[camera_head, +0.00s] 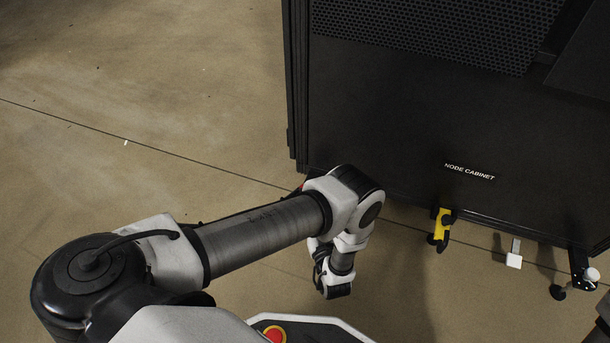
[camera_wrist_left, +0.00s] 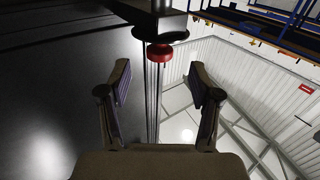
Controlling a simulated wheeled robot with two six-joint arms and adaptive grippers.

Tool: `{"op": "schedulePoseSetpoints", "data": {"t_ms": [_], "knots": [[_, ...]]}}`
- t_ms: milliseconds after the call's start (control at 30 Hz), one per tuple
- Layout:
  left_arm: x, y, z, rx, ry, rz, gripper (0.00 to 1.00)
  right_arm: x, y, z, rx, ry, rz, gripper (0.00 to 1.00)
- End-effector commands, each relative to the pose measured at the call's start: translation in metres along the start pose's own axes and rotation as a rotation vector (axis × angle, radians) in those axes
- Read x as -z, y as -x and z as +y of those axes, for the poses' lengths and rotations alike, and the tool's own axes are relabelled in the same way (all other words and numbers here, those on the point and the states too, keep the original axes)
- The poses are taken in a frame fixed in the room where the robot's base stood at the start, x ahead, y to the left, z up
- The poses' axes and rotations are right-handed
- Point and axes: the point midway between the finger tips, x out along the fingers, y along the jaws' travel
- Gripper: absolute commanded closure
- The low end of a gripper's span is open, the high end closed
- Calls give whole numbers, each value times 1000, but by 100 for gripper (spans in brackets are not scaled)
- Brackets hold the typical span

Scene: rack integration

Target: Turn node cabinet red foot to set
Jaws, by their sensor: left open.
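The black node cabinet (camera_head: 400,130) stands at the upper right of the head view with its white label. Its red foot (camera_wrist_left: 160,52) is a round red disc on a dark stem in the left wrist view. In the head view only a small red bit (camera_head: 300,186) shows at the cabinet's lower left corner, above my arm. My left gripper (camera_wrist_left: 160,74) is open and empty, its two fingers either side of the line to the red foot. The foot appears beyond the fingertips, and I see no contact. My arm hides the gripper in the head view.
A yellow foot (camera_head: 443,224), a white foot (camera_head: 514,258) and a further white-topped foot (camera_head: 590,275) line the cabinet's lower edge. The concrete floor (camera_head: 150,80) to the left is clear. A red button (camera_head: 275,334) sits on my base.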

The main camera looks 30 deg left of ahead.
Motion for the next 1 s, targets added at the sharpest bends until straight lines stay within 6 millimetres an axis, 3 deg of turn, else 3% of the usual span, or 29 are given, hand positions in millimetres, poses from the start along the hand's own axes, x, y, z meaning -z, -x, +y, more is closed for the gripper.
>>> {"op": "schedulePoseSetpoints", "data": {"t_ms": [400, 700, 733, 900, 1000], "knots": [[-1, -68, -1, 4, 0, 4, 36, 4, -34, 1, -2, 0, 12, 36], [3, -77, -1, 1, -2, 1, 36, 6, -35, 1, -2, 3, 16, 36], [3, -76, -1, 1, -2, 1, 40, 6, -35, 1, -2, 3, 16, 36], [3, -76, -1, 1, -1, 1, 97, 6, -35, 1, -2, 3, 16, 36], [3, -76, -1, 1, -1, 1, 97, 6, -35, 1, -2, 3, 16, 36]]}}
